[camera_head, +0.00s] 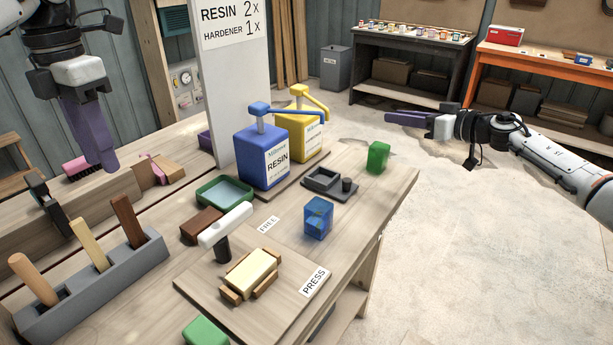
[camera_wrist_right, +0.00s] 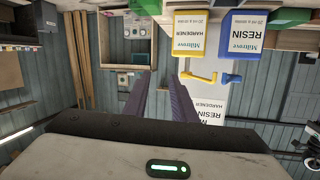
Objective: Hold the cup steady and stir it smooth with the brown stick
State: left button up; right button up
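The cup (camera_head: 318,218) is a blue, see-through block-like cup on the bench, right of the FREE label. The brown stick (camera_head: 128,220) is dark and stands tilted in the right end of a grey rack (camera_head: 95,290) at the lower left. My left gripper (camera_head: 103,168) points down above the back left of the bench, apart from the stick; its fingers overlap, so its opening is unclear. My right gripper (camera_head: 388,118) is out over the floor, right of the bench, far from the cup. In the right wrist view its two purple fingers (camera_wrist_right: 162,75) are apart with nothing between.
Two other sticks, tan (camera_head: 34,279) and pale (camera_head: 88,243), share the rack. The blue resin pump (camera_head: 263,155) and yellow hardener pump (camera_head: 302,135) stand behind the cup. A pale block (camera_head: 250,274) in a wooden frame is in front. A green block (camera_head: 378,157) sits near the right edge.

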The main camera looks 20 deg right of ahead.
jog(key=a+r+n+g+y, duration=0.3)
jog(key=a+r+n, duration=0.25)
jog(key=a, duration=0.45)
jog(key=n+g+h, duration=1)
jog(key=n, duration=0.6)
send_over(310, 212)
jog(key=w, duration=0.2)
notch_tip(310, 212, down, 10)
jog(key=shift+w+f, duration=0.1)
jog(key=shift+f, duration=0.1)
jog(key=shift+f+n, duration=0.25)
jog(key=shift+f, duration=0.1)
jog(key=f, duration=0.6)
jog(key=d+f, duration=0.1)
jog(key=f, duration=0.2)
jog(key=shift+w+f, duration=0.25)
jog(key=shift+w, duration=0.1)
jog(key=shift+c, duration=0.2)
